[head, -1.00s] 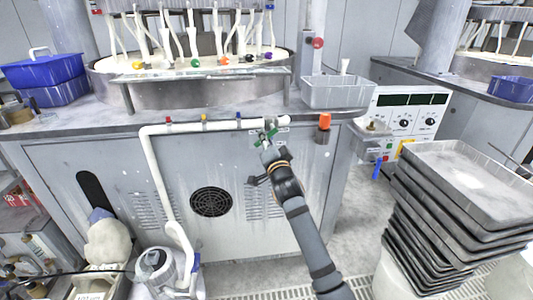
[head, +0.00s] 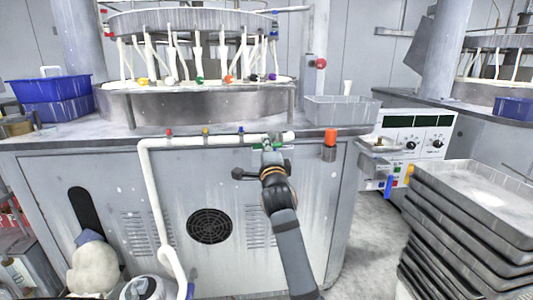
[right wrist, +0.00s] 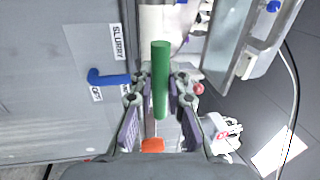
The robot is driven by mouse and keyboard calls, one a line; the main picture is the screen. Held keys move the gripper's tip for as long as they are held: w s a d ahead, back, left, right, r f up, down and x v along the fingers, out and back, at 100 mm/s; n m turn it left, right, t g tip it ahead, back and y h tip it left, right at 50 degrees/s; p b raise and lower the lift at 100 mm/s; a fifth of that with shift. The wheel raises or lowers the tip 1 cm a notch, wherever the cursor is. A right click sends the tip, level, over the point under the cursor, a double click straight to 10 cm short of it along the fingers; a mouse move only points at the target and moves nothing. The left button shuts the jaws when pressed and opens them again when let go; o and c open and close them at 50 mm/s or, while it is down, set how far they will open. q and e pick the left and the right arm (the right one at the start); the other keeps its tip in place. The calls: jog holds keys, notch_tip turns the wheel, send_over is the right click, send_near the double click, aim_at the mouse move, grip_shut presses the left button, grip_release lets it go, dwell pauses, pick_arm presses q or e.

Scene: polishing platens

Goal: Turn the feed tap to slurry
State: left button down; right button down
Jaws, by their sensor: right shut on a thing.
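My right gripper (head: 268,147) is at the right part of the white pipe on the front of the grey cabinet. In the right wrist view its two fingers (right wrist: 161,92) stand on either side of a green tap handle (right wrist: 160,80) and are shut on it. In the head view the gripper mostly hides this handle. The wrist view also shows a blue lever-like piece (right wrist: 110,79) on the grey panel, between a label reading SLURRY (right wrist: 118,42) and one that seems to read OFF (right wrist: 97,92). My left gripper is not in view.
An orange-topped piece (head: 331,136) is to the right of my gripper. A grey bin (head: 340,112) stands above on the cabinet top. Stacked trays (head: 470,215) are at the lower right.

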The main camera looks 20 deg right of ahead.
jog(key=shift+f, duration=0.1)
dwell(0.4)
jog(key=c, duration=1.3)
grip_release()
jog(key=shift+c, duration=0.2)
jog(key=v, duration=0.7)
jog(key=shift+s, duration=0.2)
jog(key=shift+a, duration=0.1)
